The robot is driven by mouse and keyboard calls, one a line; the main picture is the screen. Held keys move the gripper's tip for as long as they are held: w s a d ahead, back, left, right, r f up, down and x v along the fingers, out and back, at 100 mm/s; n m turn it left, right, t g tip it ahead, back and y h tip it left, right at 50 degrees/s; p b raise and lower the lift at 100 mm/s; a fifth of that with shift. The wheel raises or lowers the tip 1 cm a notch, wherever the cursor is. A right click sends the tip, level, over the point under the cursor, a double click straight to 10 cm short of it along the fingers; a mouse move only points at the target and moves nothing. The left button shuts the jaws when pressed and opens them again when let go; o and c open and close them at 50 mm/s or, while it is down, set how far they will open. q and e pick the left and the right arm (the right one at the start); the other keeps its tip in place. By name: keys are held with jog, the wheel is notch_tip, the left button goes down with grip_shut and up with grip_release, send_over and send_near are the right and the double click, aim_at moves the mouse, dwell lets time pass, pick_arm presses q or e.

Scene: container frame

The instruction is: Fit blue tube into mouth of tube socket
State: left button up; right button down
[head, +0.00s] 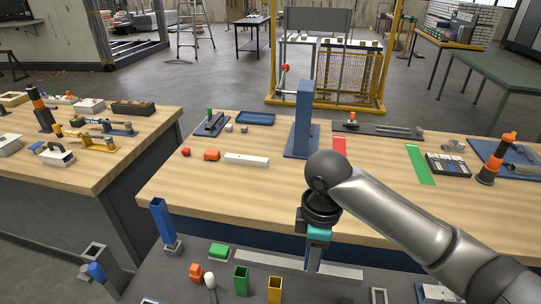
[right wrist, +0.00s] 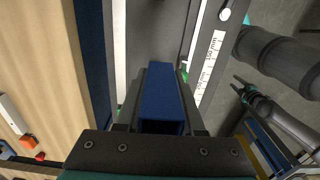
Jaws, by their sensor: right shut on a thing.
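My right gripper (head: 314,262) points down over the dark near bench. In the right wrist view, its fingers are shut on a square blue tube (right wrist: 161,92). In the head view the gripper and arm mostly hide this tube. I cannot tell for sure which piece is the tube socket.
A long grey rail (head: 262,262) lies by my right gripper. Green (head: 241,279) and yellow (head: 275,288) tubes, a green block (head: 219,251) and an orange block (head: 196,272) stand nearby. A tall blue post (head: 303,112) rises from the wooden table (head: 250,192) beyond.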

jog(key=s+d+f+m+b, duration=0.2)
jog(key=s+d+m+b, duration=0.2)
jog(key=m+b, duration=0.8)
jog(key=s+m, duration=0.1)
jog(key=m, duration=0.2)
jog(key=shift+s+f+b, duration=0.2)
jog(key=shift+f+b, duration=0.1)
jog(key=shift+b, duration=0.1)
